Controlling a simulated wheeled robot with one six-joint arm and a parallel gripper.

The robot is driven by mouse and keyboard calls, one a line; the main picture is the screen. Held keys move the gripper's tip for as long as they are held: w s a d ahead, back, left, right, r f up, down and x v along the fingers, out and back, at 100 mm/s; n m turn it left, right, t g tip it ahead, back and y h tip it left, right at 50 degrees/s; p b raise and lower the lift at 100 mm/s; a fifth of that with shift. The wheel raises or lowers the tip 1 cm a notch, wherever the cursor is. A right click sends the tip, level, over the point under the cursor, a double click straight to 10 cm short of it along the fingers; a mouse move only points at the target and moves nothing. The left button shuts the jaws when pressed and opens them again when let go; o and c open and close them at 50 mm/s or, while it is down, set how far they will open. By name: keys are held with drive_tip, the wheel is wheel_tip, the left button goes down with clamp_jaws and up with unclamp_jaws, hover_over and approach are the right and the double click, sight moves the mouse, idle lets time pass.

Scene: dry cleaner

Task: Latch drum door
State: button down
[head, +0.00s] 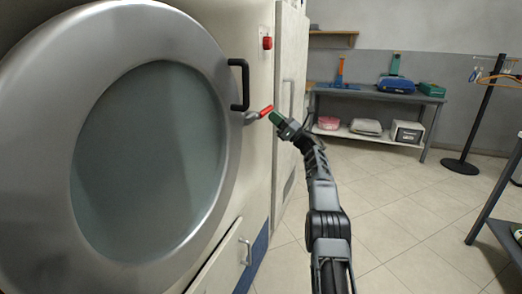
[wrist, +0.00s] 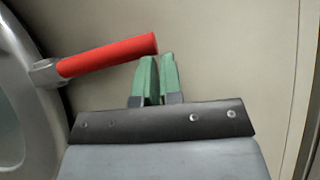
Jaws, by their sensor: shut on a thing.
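The round drum door (head: 225,105) stands at the left in the head view, lying against the machine front, with a grey metal rim around dark glass. A latch lever with a red grip (head: 265,111) sits at its right edge, below a black pull handle (head: 240,84). My gripper (head: 274,117) is at the free end of the red grip. In the wrist view, the red grip (wrist: 108,55) slants up to the right, and its end meets the tips of my green fingers (wrist: 158,75). The fingers are almost together, shut on the grip's end; the contact is partly hidden.
A red button (head: 266,43) is on the machine panel above the latch. A tall cabinet (head: 291,100) stands just right of it. A grey table (head: 372,92) with boxes and tools is at the back. Floor (head: 395,205) to the right is clear.

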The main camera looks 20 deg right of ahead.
drive_tip(key=shift+r, duration=0.6)
drive_tip(key=shift+f, duration=0.1)
drive_tip(key=s+d+f+b, duration=0.5)
drive_tip(key=d+f+b, duration=0.1)
drive_tip(key=f, duration=0.4)
drive_tip(key=shift+s+d+f, duration=0.2)
drive_tip(key=shift+s+d, duration=0.05)
drive_tip(key=shift+d, duration=0.35)
